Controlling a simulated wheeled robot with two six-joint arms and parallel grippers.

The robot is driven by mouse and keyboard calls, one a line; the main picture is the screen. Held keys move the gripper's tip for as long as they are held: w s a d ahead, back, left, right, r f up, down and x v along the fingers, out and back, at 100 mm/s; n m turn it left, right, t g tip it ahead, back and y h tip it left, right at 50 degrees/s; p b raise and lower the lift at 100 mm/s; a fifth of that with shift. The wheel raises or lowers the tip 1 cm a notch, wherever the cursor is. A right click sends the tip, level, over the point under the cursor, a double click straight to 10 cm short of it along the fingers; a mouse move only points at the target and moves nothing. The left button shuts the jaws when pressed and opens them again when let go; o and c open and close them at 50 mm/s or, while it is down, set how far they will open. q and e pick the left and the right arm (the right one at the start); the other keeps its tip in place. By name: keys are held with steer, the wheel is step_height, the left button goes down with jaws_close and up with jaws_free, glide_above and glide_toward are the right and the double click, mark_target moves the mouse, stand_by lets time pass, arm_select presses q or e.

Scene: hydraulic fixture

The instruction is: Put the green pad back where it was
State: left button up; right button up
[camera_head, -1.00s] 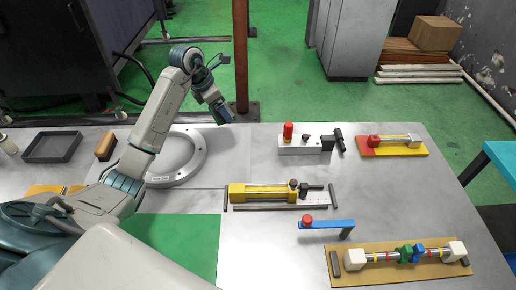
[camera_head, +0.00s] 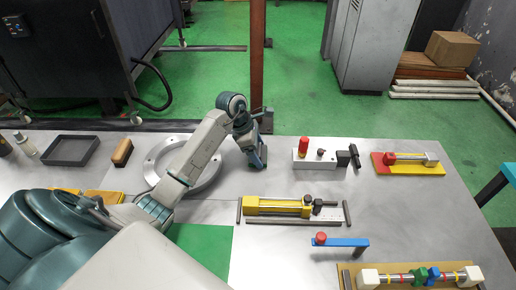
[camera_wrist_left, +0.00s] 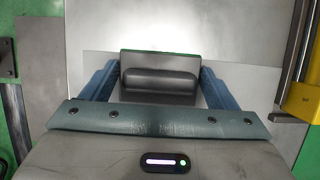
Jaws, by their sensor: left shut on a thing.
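My left gripper (camera_head: 258,163) is over the grey metal table, right of the white ring and left of the red-topped white block. Its fingers point down. In the left wrist view, its blue fingers (camera_wrist_left: 158,98) are shut on a dark grey plate with a raised bar and a thin green far edge, apparently the green pad (camera_wrist_left: 160,60). Most of its green side is hidden. In the head view the pad cannot be made out behind the fingers. My right gripper is in neither view.
A white ring (camera_head: 152,160), a yellow cylinder fixture (camera_head: 275,206) and a white block with a red knob (camera_head: 312,162) surround the gripper. A blue bar (camera_head: 340,241) and a board with colored fittings (camera_head: 350,270) lie nearer. A post (camera_head: 257,60) stands behind the table.

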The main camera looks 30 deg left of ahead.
arm_select(q)
steer(key=shift+f, duration=0.3)
steer(key=o, duration=1)
steer(key=shift+c, duration=0.2)
